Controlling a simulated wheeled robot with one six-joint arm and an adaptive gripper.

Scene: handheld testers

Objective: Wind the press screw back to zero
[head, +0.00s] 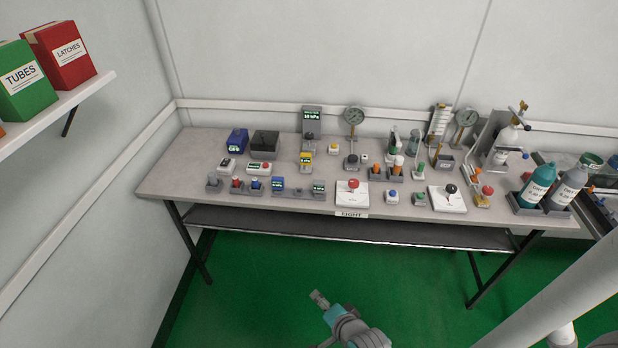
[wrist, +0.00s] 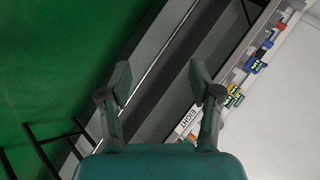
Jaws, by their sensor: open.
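I cannot tell for sure which item is the press screw. A white plate with a red knob (head: 351,188) stands at the front middle of the grey table (head: 160,187), above a label reading EIGHT (head: 352,214). A similar white plate with a black knob (head: 450,192) stands further right. Their markings are too small to read. My gripper (head: 319,298) is in front of the table, over the green floor, away from every item. In the wrist view my gripper (wrist: 160,84) is open, with nothing between its fingers.
Small testers and dial gauges (head: 354,115) crowd the table. Bottles (head: 536,188) stand in a tray at its right end. A shelf (head: 60,112) with boxes is on the left wall. A lower shelf (head: 350,232) runs under the tabletop. The floor in front is clear.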

